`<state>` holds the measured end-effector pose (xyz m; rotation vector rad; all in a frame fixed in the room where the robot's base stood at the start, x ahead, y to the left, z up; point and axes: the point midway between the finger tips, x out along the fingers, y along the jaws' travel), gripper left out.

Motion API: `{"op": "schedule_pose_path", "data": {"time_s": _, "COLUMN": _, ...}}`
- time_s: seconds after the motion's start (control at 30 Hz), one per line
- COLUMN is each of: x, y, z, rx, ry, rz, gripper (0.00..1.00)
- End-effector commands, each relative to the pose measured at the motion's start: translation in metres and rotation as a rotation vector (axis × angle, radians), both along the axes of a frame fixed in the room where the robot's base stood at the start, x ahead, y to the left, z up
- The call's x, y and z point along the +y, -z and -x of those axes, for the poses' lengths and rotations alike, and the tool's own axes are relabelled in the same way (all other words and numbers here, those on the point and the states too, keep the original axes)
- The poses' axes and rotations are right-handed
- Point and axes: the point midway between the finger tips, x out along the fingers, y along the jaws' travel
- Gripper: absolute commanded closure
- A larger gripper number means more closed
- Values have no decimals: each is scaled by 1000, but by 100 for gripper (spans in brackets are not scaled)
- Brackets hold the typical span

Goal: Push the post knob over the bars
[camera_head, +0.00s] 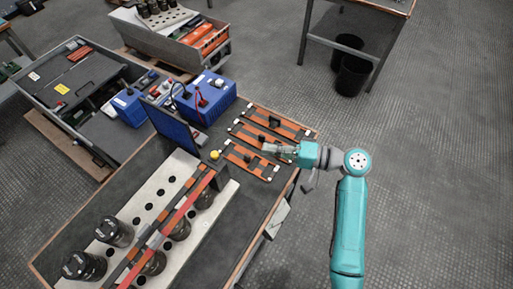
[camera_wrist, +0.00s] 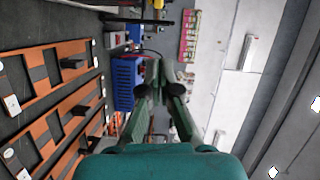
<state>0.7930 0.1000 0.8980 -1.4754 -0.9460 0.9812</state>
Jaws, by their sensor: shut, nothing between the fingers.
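A small yellow knob (camera_head: 214,155) stands near the far end of the capacitor bank, beside an upright dark blue panel (camera_head: 176,128). A yellow piece that looks like this knob (camera_wrist: 158,4) shows at the top edge of the wrist view. Long red and orange-black bars (camera_head: 166,229) run over the black capacitors and end close to the knob. My gripper (camera_head: 267,148) is shut and empty, to the right of the knob and apart from it. It is above the orange-and-black slotted plates. Its fingers (camera_wrist: 161,91) also show in the wrist view.
Orange-and-black slotted plates (camera_head: 250,160) lie on the bench's far right. A blue box with cables (camera_head: 207,95) stands behind the panel. Black capacitors (camera_head: 114,232) stand at the near left. Open floor lies right of the bench.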

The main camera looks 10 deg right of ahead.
Motion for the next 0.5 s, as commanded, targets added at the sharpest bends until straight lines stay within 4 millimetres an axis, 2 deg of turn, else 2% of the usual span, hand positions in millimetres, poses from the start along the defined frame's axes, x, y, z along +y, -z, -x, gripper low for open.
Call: {"op": "schedule_pose_path", "data": {"time_s": 0.5, "x": 88, "y": 9, "z": -27, "rx": 2, "ry": -4, "rz": 1, "gripper": 100}}
